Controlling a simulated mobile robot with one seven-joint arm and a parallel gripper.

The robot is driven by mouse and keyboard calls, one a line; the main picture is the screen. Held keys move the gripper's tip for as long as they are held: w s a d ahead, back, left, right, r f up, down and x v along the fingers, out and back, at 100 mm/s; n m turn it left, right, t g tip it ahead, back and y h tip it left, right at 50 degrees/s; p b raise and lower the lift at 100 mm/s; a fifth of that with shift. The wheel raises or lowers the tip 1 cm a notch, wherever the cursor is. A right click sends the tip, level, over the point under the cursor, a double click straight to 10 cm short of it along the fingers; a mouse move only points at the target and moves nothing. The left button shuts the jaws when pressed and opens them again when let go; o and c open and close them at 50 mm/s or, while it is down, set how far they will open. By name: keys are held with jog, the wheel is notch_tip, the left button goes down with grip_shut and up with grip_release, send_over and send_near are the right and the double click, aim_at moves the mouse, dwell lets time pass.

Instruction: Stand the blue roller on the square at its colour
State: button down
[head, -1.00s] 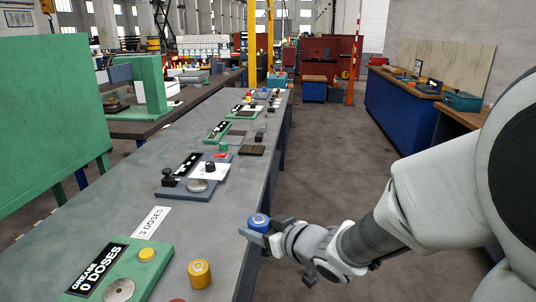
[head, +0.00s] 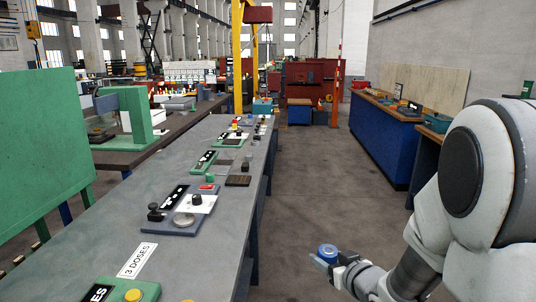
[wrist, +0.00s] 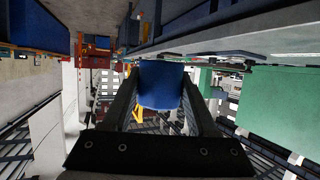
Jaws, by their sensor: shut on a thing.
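The blue roller (head: 327,252) is held in my gripper (head: 324,259), to the right of the long grey table's edge, with the floor behind it in the head view. Its top shows a paler disc. In the wrist view the blue roller (wrist: 161,86) sits between the two dark fingers, which are shut on it. I cannot make out a blue square in either view.
The long grey table (head: 120,215) runs away on the left. It bears a blue-grey panel (head: 184,221) with knobs, a "3 DOSES" label (head: 138,260) and a green panel (head: 125,290). A blue cabinet (head: 385,140) stands at right. The aisle floor (head: 310,190) is clear.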

notch_tip(320, 180, up, 9)
jog(key=p, duration=0.8)
jog(key=s+a+f+n+g+y+b, duration=0.1)
jog(key=s+a+f+n+y+b, duration=0.2)
jog(key=a+b, duration=0.3)
jog(key=s+a+f+n+g+y+b, duration=0.2)
jog(key=a+b, duration=0.4)
jog(key=a, duration=1.1)
jog(key=shift+s+f+n+y+b, duration=0.35)
jog(key=shift+s+f+n+y, duration=0.05)
jog(key=shift+s+f, duration=0.25)
jog(key=shift+a, duration=0.1)
jog(key=b, duration=0.5)
send_over(201, 284)
jog(key=f, duration=0.7)
jog(key=shift+a+f, duration=0.2)
jog(key=shift+f, duration=0.15)
jog(key=shift+d+f+b, duration=0.15)
jog(key=shift+f+b, duration=0.2)
jog(key=shift+f, duration=1.1)
jog(key=shift+f+b, duration=0.1)
jog(key=shift+b, duration=0.2)
